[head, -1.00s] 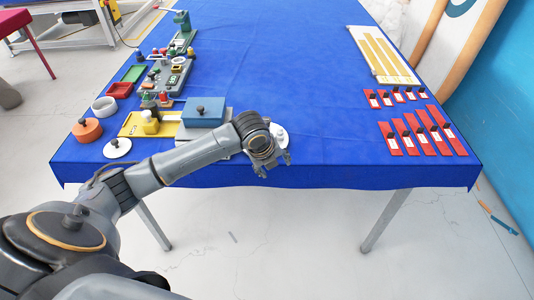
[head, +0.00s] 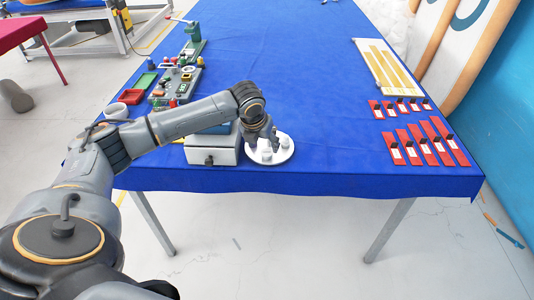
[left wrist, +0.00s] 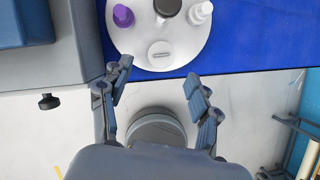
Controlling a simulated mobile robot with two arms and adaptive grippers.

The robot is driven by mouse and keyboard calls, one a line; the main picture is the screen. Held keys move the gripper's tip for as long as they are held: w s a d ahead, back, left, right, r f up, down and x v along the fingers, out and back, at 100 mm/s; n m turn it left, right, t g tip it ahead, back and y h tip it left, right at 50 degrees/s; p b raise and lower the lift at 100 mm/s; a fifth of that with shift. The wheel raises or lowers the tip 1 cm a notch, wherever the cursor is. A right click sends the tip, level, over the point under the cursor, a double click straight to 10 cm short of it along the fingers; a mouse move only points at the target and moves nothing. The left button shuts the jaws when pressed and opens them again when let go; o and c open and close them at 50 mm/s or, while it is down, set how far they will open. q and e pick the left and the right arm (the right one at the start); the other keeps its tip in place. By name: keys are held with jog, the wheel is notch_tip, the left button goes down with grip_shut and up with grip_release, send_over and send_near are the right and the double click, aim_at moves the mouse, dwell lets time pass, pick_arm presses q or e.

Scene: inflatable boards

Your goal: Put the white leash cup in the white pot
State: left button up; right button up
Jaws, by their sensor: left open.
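A white round tray (head: 255,157) lies near the front edge of the table. It also shows in the left wrist view (left wrist: 128,38), carrying a white piece with a slot on top (left wrist: 160,54), a second white piece (left wrist: 201,12), a purple piece (left wrist: 123,15) and a dark grey one. I cannot tell which white piece is the leash cup. My left gripper (left wrist: 158,75) is open and empty, its fingertips on either side of the slotted piece, apart from it. In the head view it hangs over the tray. A white round pot (head: 117,110) stands at the left, partly hidden behind my arm.
A grey box (head: 212,153) with a knob stands left of the tray, a blue box behind my arm on it. Red (head: 131,97) and green trays and a tool board (head: 177,82) fill the left side. Red pieces (head: 414,150) lie at the right. The middle is clear.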

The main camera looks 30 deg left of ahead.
aim_at(266, 154)
pick_arm(q)
jog(key=shift+w+f, duration=0.15)
jog(key=shift+f, duration=0.35)
jog(key=p+x, duration=0.1)
jog(key=x, duration=0.4)
jog(key=shift+p, duration=0.4)
jog(key=shift+r, duration=0.1)
jog(key=shift+c, duration=1.1)
jog(key=c, duration=0.8)
jog(key=shift+o, duration=0.2)
jog(key=shift+r, duration=0.1)
